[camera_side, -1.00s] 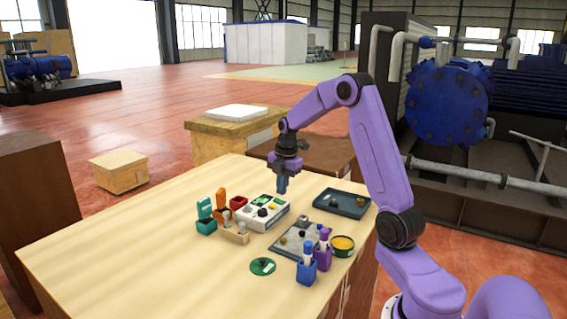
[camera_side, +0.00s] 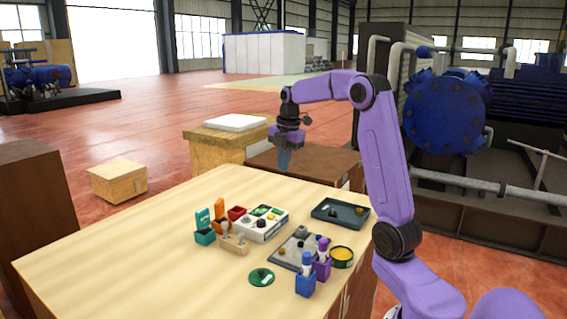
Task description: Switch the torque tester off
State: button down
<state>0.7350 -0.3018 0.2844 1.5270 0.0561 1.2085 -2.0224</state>
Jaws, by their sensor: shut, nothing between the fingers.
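The torque tester is most likely the white box (camera_side: 267,232) with a green patch and several small knobs or buttons on top. It sits on the wooden table, left of the dark trays. The setting of its switch is too small to tell. My gripper (camera_side: 284,170) is shut and empty. It points down in the air, above and apart from the white box in the picture.
Teal (camera_side: 204,236) and orange (camera_side: 220,206) holders and a wooden block (camera_side: 233,246) stand left of the box. A grey tray (camera_side: 341,213), a grey plate (camera_side: 290,253), blue (camera_side: 305,284) and purple (camera_side: 321,268) holders, a yellow tin (camera_side: 342,252) and a green disc (camera_side: 261,278) lie right and front. The table's left is clear.

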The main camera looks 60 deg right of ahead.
aim_at(275, 210)
jog(key=shift+w+a+r, duration=0.1)
jog(key=shift+w+a, duration=0.1)
jog(key=shift+w, duration=0.25)
jog(key=f, duration=0.4)
jog(key=w+f, duration=0.1)
jog(key=f, duration=0.8)
jog(key=shift+w, duration=0.3)
jog(key=shift+f, duration=0.45)
